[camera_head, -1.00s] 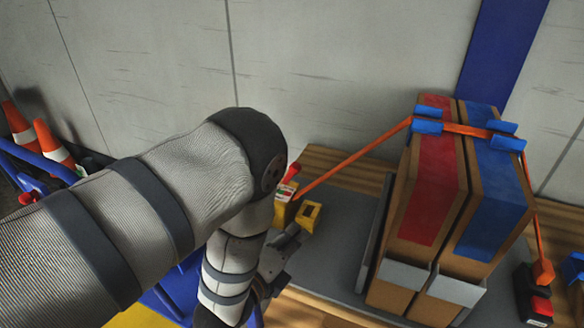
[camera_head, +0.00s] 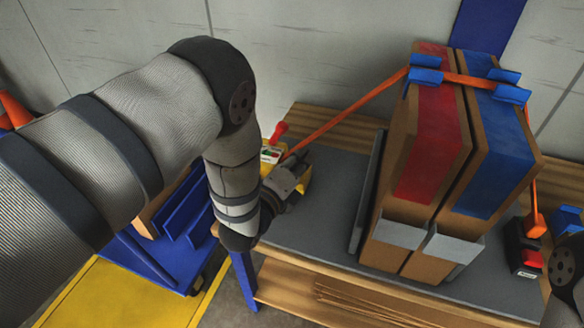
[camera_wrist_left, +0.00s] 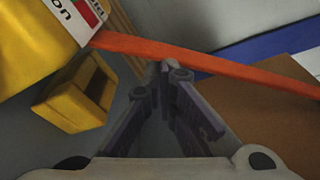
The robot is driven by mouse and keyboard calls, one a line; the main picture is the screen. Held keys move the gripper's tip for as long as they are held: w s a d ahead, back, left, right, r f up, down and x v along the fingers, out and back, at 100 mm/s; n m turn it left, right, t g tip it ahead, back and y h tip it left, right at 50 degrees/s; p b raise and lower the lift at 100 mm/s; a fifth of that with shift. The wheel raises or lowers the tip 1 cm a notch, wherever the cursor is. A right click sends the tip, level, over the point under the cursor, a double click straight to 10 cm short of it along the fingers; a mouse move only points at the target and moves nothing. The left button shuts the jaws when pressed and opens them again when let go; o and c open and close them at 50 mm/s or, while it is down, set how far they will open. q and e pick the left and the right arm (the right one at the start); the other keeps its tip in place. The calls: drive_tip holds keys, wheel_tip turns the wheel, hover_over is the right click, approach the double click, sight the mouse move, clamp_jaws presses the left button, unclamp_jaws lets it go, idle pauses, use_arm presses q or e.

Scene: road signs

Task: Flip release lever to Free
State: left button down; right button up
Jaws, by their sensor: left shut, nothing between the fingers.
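The release lever (camera_head: 279,130) has a red handle and stands tilted up from a yellow housing (camera_head: 272,157) with a white label, at the bench's back left. An orange strap (camera_head: 345,112) runs from the housing up over two boxes. My left gripper (camera_head: 303,170) is just right of and in front of the housing, shut and empty. In the left wrist view its closed fingertips (camera_wrist_left: 167,68) are by the strap (camera_wrist_left: 200,59), with the labelled yellow housing (camera_wrist_left: 35,35) at upper left and a smaller yellow block (camera_wrist_left: 75,98) at left. The red handle is outside that view. My right gripper is out of view.
Two tall cardboard boxes, one with a red band (camera_head: 430,140) and one with a blue band (camera_head: 495,150), stand on the grey-topped bench (camera_head: 315,225). A red and black device (camera_head: 524,245) stands at right. A blue cart (camera_head: 165,260) is at left. Grey bench surface is clear before the boxes.

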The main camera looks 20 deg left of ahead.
sight(278, 134)
use_arm(q)
drive_tip(key=w, duration=0.2)
drive_tip(key=shift+w+a+r, duration=0.1)
drive_tip(key=shift+w+a, duration=0.05)
drive_tip(key=shift+w, duration=0.25)
drive_tip(key=shift+s+a+r+p, duration=0.15)
drive_tip(key=shift+a+r, duration=0.2)
drive_tip(key=shift+a, duration=0.2)
drive_tip(key=shift+s+a+r+p, duration=0.15)
drive_tip(key=shift+a+r, duration=0.15)
drive_tip(key=shift+a, duration=0.55)
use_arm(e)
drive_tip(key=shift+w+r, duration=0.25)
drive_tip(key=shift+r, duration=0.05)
use_arm(q)
drive_tip(key=shift+a+r+n, duration=0.1)
drive_tip(key=shift+r+n, duration=0.05)
drive_tip(key=shift+n, duration=0.15)
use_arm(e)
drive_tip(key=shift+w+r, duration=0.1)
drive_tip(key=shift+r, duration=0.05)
